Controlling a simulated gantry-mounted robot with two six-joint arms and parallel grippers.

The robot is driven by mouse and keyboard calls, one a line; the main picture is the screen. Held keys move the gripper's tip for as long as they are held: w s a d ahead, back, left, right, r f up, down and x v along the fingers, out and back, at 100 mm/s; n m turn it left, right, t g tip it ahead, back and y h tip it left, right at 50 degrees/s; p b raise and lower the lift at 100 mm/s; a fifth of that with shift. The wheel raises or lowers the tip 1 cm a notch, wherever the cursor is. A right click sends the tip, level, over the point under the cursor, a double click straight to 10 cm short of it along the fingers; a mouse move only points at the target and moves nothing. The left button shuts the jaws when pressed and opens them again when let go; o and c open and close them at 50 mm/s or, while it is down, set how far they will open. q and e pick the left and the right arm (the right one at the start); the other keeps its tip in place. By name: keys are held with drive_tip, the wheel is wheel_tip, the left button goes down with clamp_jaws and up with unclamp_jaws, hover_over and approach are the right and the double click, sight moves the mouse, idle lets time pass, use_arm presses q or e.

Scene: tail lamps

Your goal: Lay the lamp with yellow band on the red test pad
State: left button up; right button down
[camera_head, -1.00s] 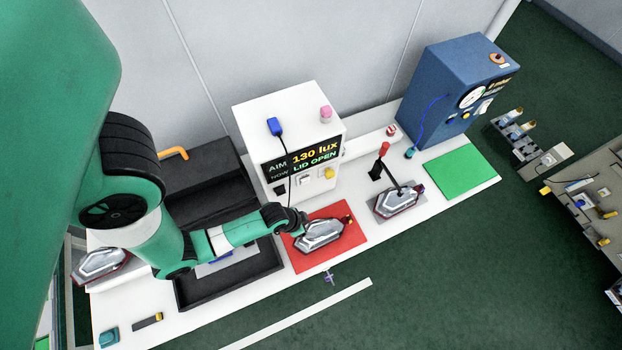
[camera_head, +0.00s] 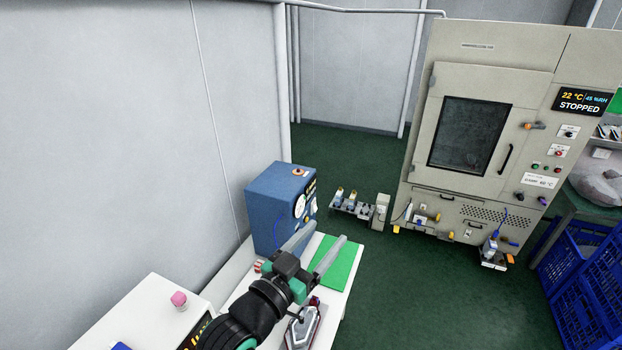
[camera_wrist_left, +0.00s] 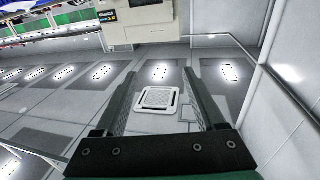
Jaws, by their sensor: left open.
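My left gripper (camera_head: 328,233) is raised in front of the bench in the head view, its two fingers apart and nothing between them. In the left wrist view its open fingers (camera_wrist_left: 157,76) also frame empty space. One lamp (camera_head: 302,330), with a clear faceted lens and dark red end, lies on the bench below the gripper, partly cut off by the bottom edge. I cannot make out a yellow band on it. The red test pad is out of the head view now.
A blue tester box (camera_head: 272,208) stands at the back of the bench, beside a bare green pad (camera_head: 337,262). A white box (camera_head: 150,315) with a pink knob stands at lower left. A large beige chamber (camera_head: 500,130) and blue crates (camera_head: 585,275) stand beyond the green floor.

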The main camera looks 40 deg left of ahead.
use_arm(q)
drive_tip(key=s+d+r+t+h, duration=0.1)
drive_tip(key=s+d+r+t, duration=0.2)
drive_tip(key=r, duration=0.7)
drive_tip(key=s+d+r+m+t+h, duration=0.1)
drive_tip(key=s+r, duration=0.4)
drive_tip(key=r, duration=0.6)
drive_tip(key=s+d+r+t+h, duration=0.2)
drive_tip(key=s+d+r+t, duration=0.2)
drive_tip(key=r, duration=0.6)
drive_tip(key=shift+s+d+r+m+t, duration=0.2)
drive_tip(key=shift+d+m+t, duration=0.2)
drive_tip(key=shift+t, duration=0.2)
